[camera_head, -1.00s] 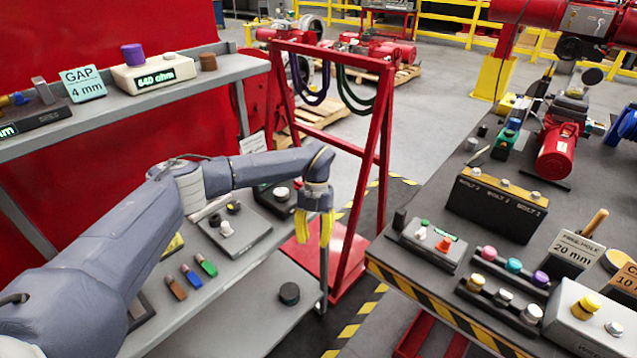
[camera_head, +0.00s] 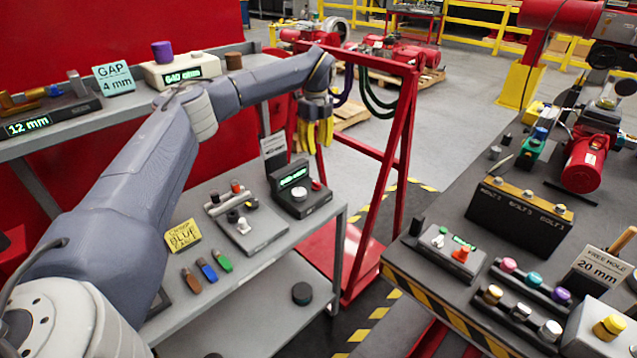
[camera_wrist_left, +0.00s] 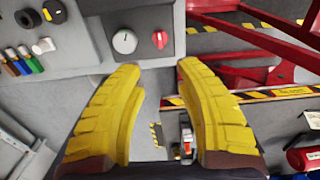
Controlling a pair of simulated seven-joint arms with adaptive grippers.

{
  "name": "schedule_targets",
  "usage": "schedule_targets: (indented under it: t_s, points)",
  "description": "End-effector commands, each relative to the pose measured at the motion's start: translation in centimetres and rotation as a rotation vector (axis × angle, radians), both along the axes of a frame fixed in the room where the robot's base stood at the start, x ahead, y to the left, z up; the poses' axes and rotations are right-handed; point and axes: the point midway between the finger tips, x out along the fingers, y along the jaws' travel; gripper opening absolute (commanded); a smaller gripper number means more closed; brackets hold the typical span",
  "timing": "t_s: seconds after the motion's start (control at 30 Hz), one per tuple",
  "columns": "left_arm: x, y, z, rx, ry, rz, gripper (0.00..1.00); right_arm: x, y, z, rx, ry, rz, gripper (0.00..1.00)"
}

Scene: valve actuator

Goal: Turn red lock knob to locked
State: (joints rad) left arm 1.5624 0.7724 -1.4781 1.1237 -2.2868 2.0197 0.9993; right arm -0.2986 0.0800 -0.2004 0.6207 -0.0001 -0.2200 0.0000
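A small red knob (camera_head: 316,185) sits at the right end of a dark device with a lit green display, on the lower left bench. In the left wrist view the red knob (camera_wrist_left: 160,39) stands on a grey panel beside a white round dial (camera_wrist_left: 124,41), with a light mark across its face. My left gripper (camera_head: 315,148) hangs above and behind this device, yellow fingers pointing down. In the left wrist view its fingers (camera_wrist_left: 160,70) are spread apart and empty, with the knob beyond the gap between their tips. My right gripper is not in view.
A grey box with a white knob (camera_head: 243,226) and colored keys (camera_head: 207,270) lie on the same bench. A red frame (camera_head: 396,170) with hanging cables stands right of it. The right table (camera_head: 400,268) holds several devices, including another orange-red knob (camera_head: 461,254).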

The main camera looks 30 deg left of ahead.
Motion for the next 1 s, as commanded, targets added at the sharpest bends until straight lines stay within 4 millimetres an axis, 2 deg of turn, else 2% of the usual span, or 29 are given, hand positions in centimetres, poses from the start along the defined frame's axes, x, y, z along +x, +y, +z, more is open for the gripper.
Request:
schedule_targets:
  t_s: [0.1,0.6,0.8,1.0]
  points:
    - [-0.1,0.0,-2.4,0.000,0.004,0.000,0.34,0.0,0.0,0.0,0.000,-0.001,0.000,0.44]
    - [-0.1,0.0,-11.0,-0.001,0.003,-0.001,0.34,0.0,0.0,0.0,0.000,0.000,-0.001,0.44]
    - [0.0,0.0,-13.1,-0.001,0.001,-0.001,0.34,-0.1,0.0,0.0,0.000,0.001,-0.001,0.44]
    - [0.0,0.0,-14.2,-0.001,0.001,-0.001,0.34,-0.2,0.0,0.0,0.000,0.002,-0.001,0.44]
